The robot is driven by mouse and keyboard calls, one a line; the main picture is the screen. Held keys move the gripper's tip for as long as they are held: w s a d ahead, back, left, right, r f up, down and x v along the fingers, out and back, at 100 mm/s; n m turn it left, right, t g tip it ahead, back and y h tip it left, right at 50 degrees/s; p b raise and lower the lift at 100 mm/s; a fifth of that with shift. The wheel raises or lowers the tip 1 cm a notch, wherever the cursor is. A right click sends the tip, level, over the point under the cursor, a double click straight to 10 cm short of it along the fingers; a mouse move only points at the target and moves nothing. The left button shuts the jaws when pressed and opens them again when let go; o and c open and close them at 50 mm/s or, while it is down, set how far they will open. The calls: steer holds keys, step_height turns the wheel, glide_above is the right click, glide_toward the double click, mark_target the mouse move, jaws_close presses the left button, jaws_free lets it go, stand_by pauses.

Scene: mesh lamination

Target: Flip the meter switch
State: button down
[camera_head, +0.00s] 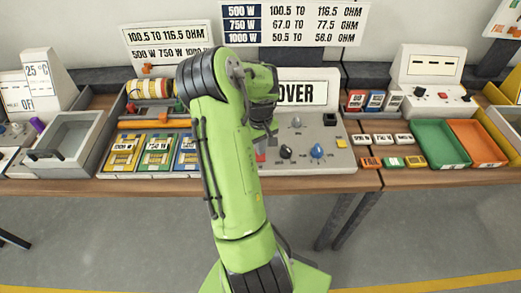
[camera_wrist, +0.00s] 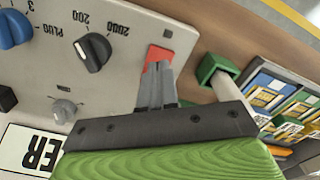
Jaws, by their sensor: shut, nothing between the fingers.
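The meter is a light grey sloped panel (camera_head: 306,138) whose display reads OVER (camera_head: 303,93), partly covered by my arm. Its red switch (camera_wrist: 158,54) shows in the wrist view and as a small red patch in the head view (camera_head: 260,156). My gripper (camera_wrist: 158,72) is shut and empty, with its fingertips over the lower part of the red switch. I cannot tell whether they touch it. Beside the switch are a black knob (camera_wrist: 92,52) marked 200 and 2000, a blue knob (camera_wrist: 14,29) and a grey knob (camera_wrist: 65,110). In the head view my fingertips are hidden.
Left of the meter is a tray with yellow, green and blue cards (camera_head: 157,151) and an orange bar (camera_head: 150,123). A green-ended post (camera_wrist: 212,68) stands close beside my gripper.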

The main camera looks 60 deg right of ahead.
step_height(320, 180, up, 5)
steer(key=p, duration=0.3)
steer(key=shift+f, duration=0.1)
stand_by(0.4)
